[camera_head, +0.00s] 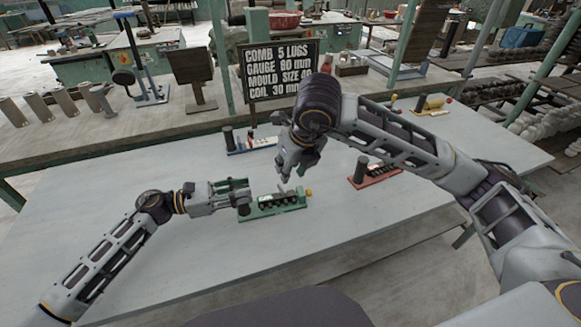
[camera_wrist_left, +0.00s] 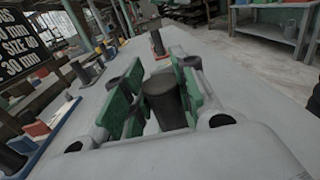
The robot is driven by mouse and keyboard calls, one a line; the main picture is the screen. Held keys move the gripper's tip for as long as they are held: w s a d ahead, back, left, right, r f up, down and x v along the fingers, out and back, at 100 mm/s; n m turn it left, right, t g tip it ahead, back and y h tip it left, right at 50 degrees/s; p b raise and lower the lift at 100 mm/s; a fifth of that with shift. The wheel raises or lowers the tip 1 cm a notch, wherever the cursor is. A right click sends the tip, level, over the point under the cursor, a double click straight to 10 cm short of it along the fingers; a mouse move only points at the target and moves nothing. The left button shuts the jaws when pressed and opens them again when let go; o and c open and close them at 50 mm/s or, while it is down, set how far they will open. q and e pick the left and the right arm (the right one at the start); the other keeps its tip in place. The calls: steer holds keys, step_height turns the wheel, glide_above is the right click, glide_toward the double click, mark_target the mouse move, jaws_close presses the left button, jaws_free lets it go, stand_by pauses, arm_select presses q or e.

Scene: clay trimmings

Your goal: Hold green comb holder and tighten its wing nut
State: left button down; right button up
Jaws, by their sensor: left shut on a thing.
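The green comb holder (camera_head: 270,211) lies on the grey table in the head view, with a row of dark round parts and a small yellow piece (camera_head: 308,192) at its right end. I cannot make out clearly which part is the wing nut. My left gripper (camera_head: 240,192) is shut on the dark upright post at the holder's left end. In the left wrist view the post (camera_wrist_left: 165,100) stands between the green finger pads. My right gripper (camera_head: 294,172) hangs above and behind the holder, pointing down; its finger opening is unclear.
A blue holder (camera_head: 250,145) stands behind and a red holder (camera_head: 376,175) to the right on the table. A sign board (camera_head: 281,72) stands on the bench behind. The front left of the table is clear.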

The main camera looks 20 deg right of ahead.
arm_select(q)
steer(key=c, duration=1.1)
jaws_free()
steer(key=shift+o, duration=0.2)
steer(key=shift+a, duration=0.1)
steer(key=a, duration=1.2)
step_height(320, 180, up, 9)
steer(key=p, duration=0.9)
steer(key=shift+d+r+p, duration=0.1)
steer(key=shift+r+p, duration=0.4)
steer(key=shift+p, duration=0.1)
